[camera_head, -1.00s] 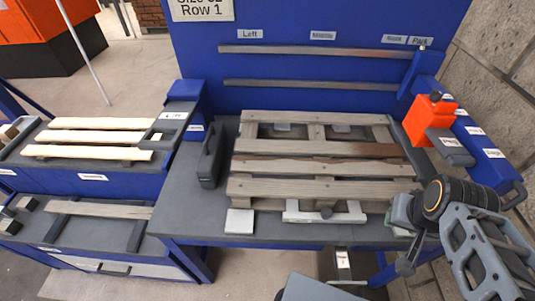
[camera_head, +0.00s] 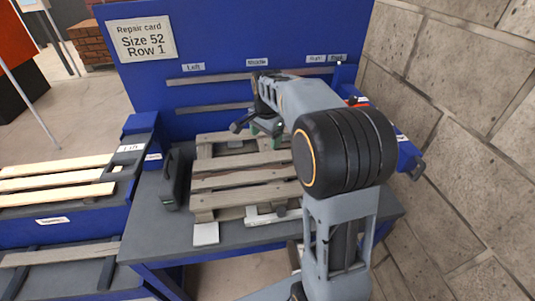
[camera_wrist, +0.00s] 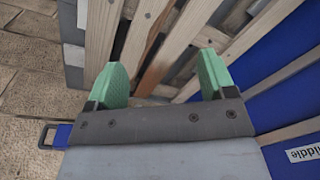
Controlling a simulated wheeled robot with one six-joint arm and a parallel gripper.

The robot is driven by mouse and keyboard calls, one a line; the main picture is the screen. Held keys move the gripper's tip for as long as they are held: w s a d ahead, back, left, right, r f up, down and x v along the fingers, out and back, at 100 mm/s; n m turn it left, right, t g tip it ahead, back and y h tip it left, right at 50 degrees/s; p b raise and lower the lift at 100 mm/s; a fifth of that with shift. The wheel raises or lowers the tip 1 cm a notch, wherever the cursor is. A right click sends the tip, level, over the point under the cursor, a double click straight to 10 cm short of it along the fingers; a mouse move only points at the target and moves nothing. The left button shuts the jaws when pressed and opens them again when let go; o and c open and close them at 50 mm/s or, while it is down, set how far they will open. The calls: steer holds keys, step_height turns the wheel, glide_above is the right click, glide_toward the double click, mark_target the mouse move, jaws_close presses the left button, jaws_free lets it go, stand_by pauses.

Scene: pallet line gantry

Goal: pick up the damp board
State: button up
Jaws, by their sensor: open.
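The wooden pallet (camera_head: 215,201) lies on the grey bench top. A darker brown board, which looks like the damp one, runs between its paler boards; in the wrist view a brown board (camera_wrist: 164,62) shows between the fingertips, running lengthwise away from the gripper. My gripper (camera_wrist: 163,72) has its two green fingers spread wide with nothing between them. In the head view my gripper (camera_head: 264,130) is over the pallet's back part, and my arm hides the pallet's right side. I cannot tell how high the fingertips are above the board.
A repair card (camera_head: 146,38) reading "Size 52 Row 1" is on the blue back panel (camera_head: 230,40). A dark handled block (camera_head: 170,185) stands left of the pallet. Pale boards (camera_head: 55,185) lie on the left station. A stone wall (camera_head: 455,120) closes the right side.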

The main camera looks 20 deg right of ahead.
steer(key=w+d+f+m+g+p, duration=0.1)
steer(key=w+d+f+m, duration=0.1)
steer(key=w+m, duration=0.2)
steer(key=w+d+f+m+p, duration=0.1)
steer(key=w+d+f+m, duration=0.15)
steer(key=w, duration=0.25)
steer(key=m+p, duration=0.1)
glide_above(269, 156)
step_height(269, 156, down, 7)
steer(key=shift+s+f, duration=0.1)
steer(key=shift+f+p, duration=1.05)
steer(key=shift+f, duration=2.15)
steer(key=shift+c, duration=0.2)
steer(key=c, duration=0.8)
